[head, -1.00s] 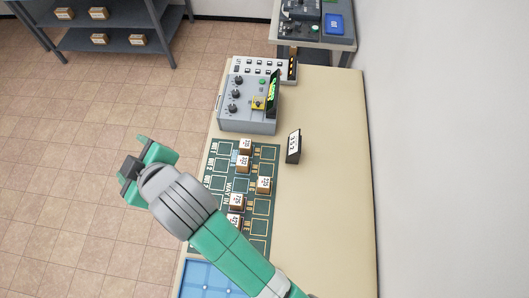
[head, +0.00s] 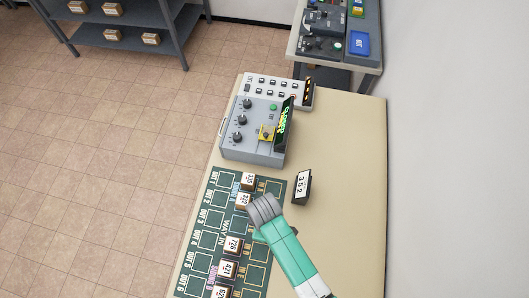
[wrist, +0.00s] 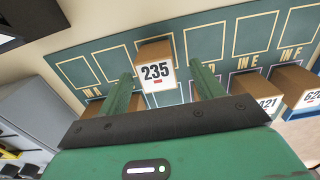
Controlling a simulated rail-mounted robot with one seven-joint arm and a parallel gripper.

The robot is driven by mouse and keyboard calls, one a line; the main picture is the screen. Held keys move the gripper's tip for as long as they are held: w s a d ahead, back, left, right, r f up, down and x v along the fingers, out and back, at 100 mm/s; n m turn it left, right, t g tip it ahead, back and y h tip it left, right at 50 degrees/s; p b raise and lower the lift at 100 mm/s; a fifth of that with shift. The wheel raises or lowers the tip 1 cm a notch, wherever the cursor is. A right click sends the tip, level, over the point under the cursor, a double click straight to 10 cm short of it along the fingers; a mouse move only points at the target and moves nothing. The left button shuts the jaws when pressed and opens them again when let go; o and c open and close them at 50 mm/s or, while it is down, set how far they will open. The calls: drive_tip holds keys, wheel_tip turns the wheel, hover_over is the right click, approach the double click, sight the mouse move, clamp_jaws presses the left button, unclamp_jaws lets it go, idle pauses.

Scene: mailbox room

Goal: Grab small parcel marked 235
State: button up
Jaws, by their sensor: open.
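The small brown parcel marked 235 (wrist: 157,72) shows in the wrist view, with its white label facing me. It sits on the green mat, in a row of outlined squares. My gripper (wrist: 163,82) is open, with one finger on each side of the parcel in the picture. I cannot tell how far the fingertips reach down beside it, and no grip shows. In the head view my wrist (head: 265,208) is over the mat and hides the fingers and this parcel.
Other parcels stand on the mat, among them 726 (head: 233,245) and 421 (head: 229,269). A black sign marked 352 (head: 302,187) stands right of the mat. A grey control box (head: 250,130) stands beyond it. The tan table (head: 345,150) is clear along the wall.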

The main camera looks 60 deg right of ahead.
drive_tip(key=f, duration=0.4)
drive_tip(key=shift+d+f, duration=0.2)
drive_tip(key=shift+f, duration=0.15)
drive_tip(key=c, duration=1.1)
drive_tip(key=shift+w+r, duration=0.1)
drive_tip(key=shift+r, duration=0.4)
drive_tip(key=r, duration=0.2)
drive_tip(key=shift+s+a+r, duration=0.3)
drive_tip(key=shift+a+r, duration=0.05)
drive_tip(key=shift+r, duration=0.05)
drive_tip(key=s+a, duration=0.3)
drive_tip(key=a, duration=0.1)
drive_tip(key=s+a+r, duration=0.1)
drive_tip(key=s+a, duration=0.2)
drive_tip(key=a, duration=0.1)
drive_tip(key=s+a, duration=0.3)
drive_tip(key=a, duration=0.1)
drive_tip(key=shift+s+r, duration=0.15)
drive_tip(key=shift+s, duration=0.1)
